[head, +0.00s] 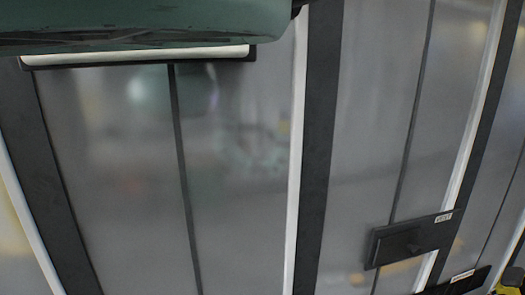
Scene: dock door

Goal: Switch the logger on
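I cannot pick out the logger for sure in the head view. A dark box (412,240) with a small white label (444,217), perhaps reading "VENT", is fixed at the lower right on a grey panel. A second dark box (440,291) with a pale label (462,275) is cut off by the bottom edge below it. No switch can be made out on either. My gripper is not in view.
Tall grey glossy panels (240,170) with dark posts (322,140) and white strips fill the view. A large dark green shape (150,22) covers the top left, above a white bar (140,56). A yellow thing (508,285) is cut off at the bottom right corner.

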